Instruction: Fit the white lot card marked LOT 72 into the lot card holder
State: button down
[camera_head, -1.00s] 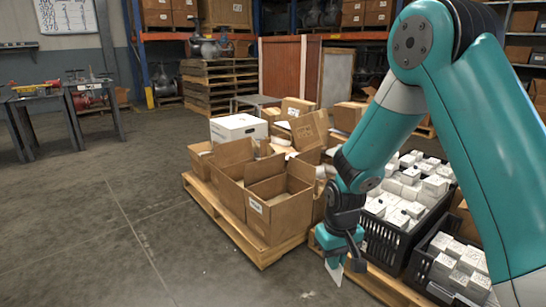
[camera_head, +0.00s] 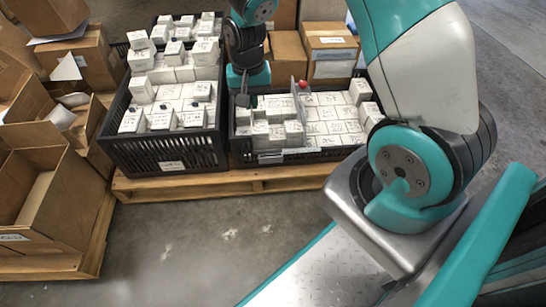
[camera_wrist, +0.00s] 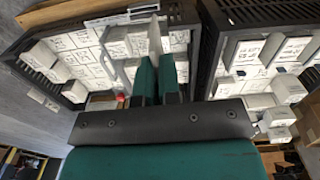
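My gripper (camera_head: 246,100) hangs over the left part of the right-hand black crate. In the wrist view its two teal fingers (camera_wrist: 157,78) are closed on a thin white card (camera_wrist: 155,36), which stands out past the fingertips. I see the card nearly edge-on and cannot read its marking. A pale strip on the crate's front rim (camera_head: 270,158) looks like the lot card holder; it also shows near the top of the wrist view (camera_wrist: 140,11). The card is apart from it in the head view, as far as I can tell.
The right crate (camera_head: 330,156) holds white boxes and has an upright grey piece with a red knob (camera_head: 303,85). A fuller black crate (camera_head: 165,158) stands to its left. Both are on a wooden pallet (camera_head: 220,183). Open cartons (camera_head: 45,195) stand at left. The floor in front is clear.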

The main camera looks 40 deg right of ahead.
jog(key=w+d+f+m+b, duration=0.1)
jog(key=d+f+m+b, duration=0.45)
jog(key=m, duration=1.25)
jog(key=f+b, duration=0.3)
jog(key=f, duration=0.4)
jog(key=d+f+b, duration=0.1)
jog(key=f+b, duration=0.2)
jog(key=f, duration=0.4)
jog(key=f+b, duration=0.3)
jog(key=f, duration=0.4)
jog(key=shift+d, duration=0.2)
jog(key=shift+r, duration=0.15)
jog(key=c, duration=1.3)
grip_release()
